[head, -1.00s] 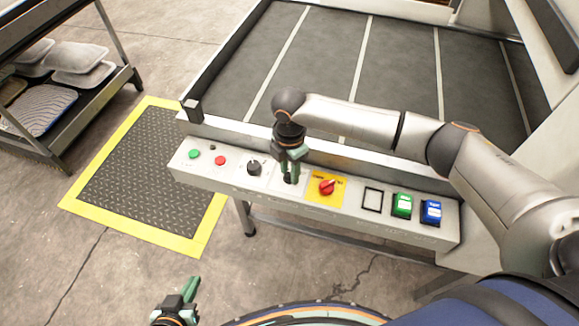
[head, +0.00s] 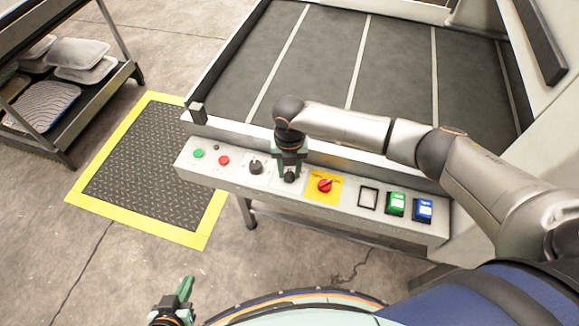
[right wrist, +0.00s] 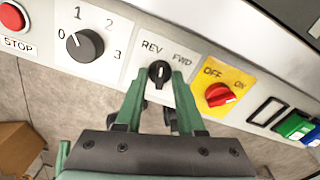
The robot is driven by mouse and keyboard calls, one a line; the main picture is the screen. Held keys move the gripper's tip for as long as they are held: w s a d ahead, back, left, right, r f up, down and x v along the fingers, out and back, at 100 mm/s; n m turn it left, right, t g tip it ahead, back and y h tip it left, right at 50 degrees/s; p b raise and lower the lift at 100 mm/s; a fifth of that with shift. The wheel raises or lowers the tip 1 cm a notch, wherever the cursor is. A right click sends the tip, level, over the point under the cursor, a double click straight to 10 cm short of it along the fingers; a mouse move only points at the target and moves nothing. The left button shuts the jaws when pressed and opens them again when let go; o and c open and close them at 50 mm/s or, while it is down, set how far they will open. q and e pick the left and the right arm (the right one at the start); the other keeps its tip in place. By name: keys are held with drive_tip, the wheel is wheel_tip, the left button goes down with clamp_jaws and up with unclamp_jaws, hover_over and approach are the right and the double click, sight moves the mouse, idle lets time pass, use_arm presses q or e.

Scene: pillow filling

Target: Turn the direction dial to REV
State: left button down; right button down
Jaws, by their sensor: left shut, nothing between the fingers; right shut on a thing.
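The direction dial (right wrist: 159,73) is a small black knob on a white plate, with REV printed at its upper left and FWD at its upper right in the right wrist view. My right gripper (right wrist: 159,82) has one green finger on each side of the knob and is shut on it. In the head view this gripper (head: 290,172) points down at the panel and partly covers the dial. I cannot tell exactly which way the knob's pointer faces. My left gripper (head: 186,289) is shut and empty, low in the head view, away from the panel.
The control panel (head: 228,176) also carries a 0-to-3 dial (right wrist: 85,45), a red OFF/ON switch (right wrist: 219,95) on yellow, green and red buttons, and green and blue rockers. A conveyor belt (head: 390,75) lies behind. A rack (head: 105,85) stands at the left.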

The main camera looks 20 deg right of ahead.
sight(290, 173)
drive_tip(key=shift+n, duration=2.3)
drive_tip(key=c, duration=0.5)
unclamp_jaws()
drive_tip(key=shift+r, duration=0.1)
wheel_tip(290, 173, up, 12)
drive_tip(key=shift+r+p, duration=0.2)
drive_tip(key=shift+p, duration=0.3)
